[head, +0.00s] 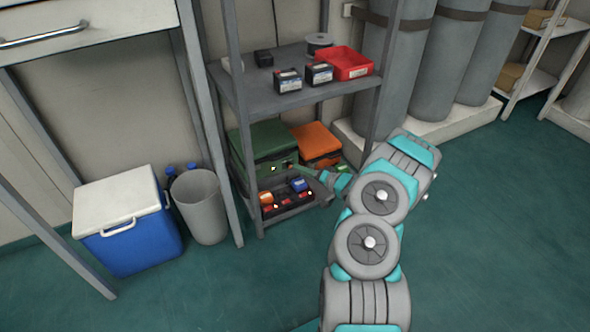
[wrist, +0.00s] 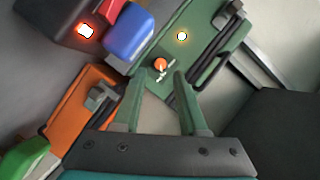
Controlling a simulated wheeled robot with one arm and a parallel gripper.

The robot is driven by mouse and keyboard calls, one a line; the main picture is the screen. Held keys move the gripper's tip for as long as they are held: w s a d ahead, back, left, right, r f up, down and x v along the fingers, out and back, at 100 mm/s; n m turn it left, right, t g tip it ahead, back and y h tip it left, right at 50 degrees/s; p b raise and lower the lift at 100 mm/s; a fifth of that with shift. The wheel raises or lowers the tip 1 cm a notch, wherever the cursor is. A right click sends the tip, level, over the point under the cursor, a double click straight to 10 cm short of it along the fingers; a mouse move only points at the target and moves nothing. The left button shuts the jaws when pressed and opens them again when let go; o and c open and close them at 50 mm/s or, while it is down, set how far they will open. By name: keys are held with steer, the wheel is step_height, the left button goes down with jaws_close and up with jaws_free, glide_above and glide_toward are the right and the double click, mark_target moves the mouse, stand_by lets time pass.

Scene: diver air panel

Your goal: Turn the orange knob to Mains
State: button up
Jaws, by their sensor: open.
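The orange knob (wrist: 160,63) is a small round thing on the front of a green case (wrist: 205,62) in the wrist view. Small white marks lie around it, too small to read, so I cannot tell its setting. My gripper (wrist: 159,74) is open, its two green fingers apart. The knob shows just beyond and between the fingertips; I see no contact. In the head view my gripper (head: 299,167) reaches in front of the green case (head: 258,138) on the lower shelf, and the knob is too small to make out clearly.
A glowing lamp (wrist: 182,36) sits on the green case. An orange case (head: 316,140) stands beside it. Open floor lies in front.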

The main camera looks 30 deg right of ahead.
mark_target(291, 166)
steer(key=shift+b+x, duration=0.3)
steer(key=shift+x, duration=1.6)
jaws_close()
